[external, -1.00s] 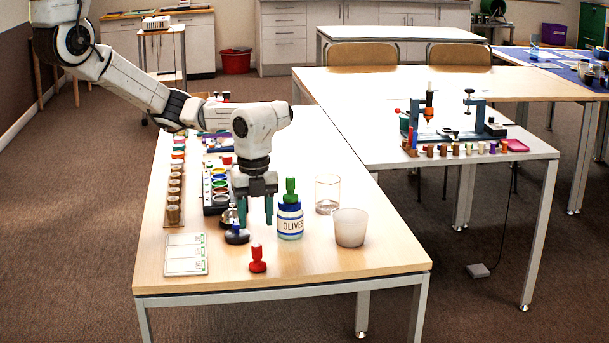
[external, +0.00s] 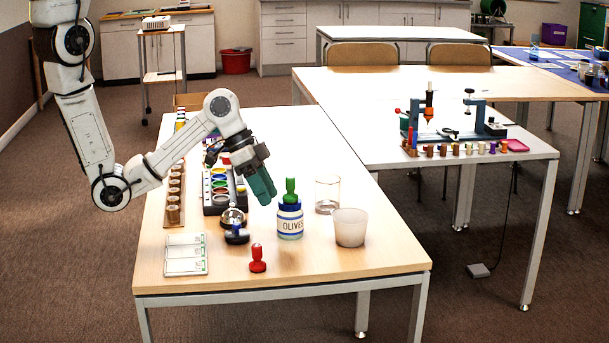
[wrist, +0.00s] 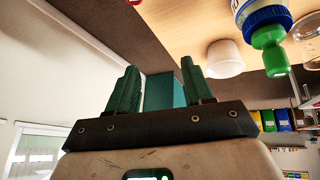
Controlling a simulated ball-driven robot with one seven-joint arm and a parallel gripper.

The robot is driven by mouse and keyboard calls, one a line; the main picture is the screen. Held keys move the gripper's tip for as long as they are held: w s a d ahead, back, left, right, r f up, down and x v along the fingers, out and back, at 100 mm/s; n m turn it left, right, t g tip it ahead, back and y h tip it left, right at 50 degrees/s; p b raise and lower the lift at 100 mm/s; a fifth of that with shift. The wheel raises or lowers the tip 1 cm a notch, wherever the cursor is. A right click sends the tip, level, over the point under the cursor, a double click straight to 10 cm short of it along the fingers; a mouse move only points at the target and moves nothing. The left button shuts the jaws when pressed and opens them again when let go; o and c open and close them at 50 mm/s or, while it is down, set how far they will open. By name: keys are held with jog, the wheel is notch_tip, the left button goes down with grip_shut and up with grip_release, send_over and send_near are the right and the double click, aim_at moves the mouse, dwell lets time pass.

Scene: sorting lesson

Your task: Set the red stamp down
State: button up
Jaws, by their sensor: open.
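The red stamp (external: 257,260) stands upright on the wooden table (external: 300,262) near its front edge, clear of my gripper. A small red bit at the top edge of the wrist view (wrist: 135,2) may be part of it. My gripper (external: 264,190) is open and tilted, above the table to the left of the olives jar. In the wrist view its two teal fingers (wrist: 160,84) stand apart. A flat teal surface shows between them; I cannot tell what it is.
The olives jar (external: 290,222) has a green stamp (external: 290,190) on its lid. A frosted cup (external: 350,228) and a clear glass (external: 328,194) stand to its right. The front right is free.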

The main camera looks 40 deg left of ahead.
jog(key=s+a+f+n+y, duration=0.2)
jog(key=a+f+n, duration=0.2)
jog(key=a, duration=0.4)
jog(key=s+a+f+n+y, duration=0.1)
jog(key=a+f+n, duration=0.3)
jog(key=a, duration=0.5)
jog(key=s+a+f+n+y, duration=0.2)
jog(key=s+a+f+n, duration=0.1)
jog(key=a, duration=0.6)
jog(key=shift+s+a+f+n+y, duration=0.15)
jog(key=shift+f+n, duration=0.15)
jog(key=shift+f, duration=0.3)
jog(key=shift+s+a+f+n+y, duration=0.15)
jog(key=shift+f+n, duration=0.15)
jog(key=shift+f, duration=0.25)
jog(key=shift+w+d, duration=0.1)
notch_tip(320, 180, up, 14)
jog(key=p, duration=1.4)
jog(key=shift+d+m, duration=0.25)
jog(key=shift+m, duration=0.05)
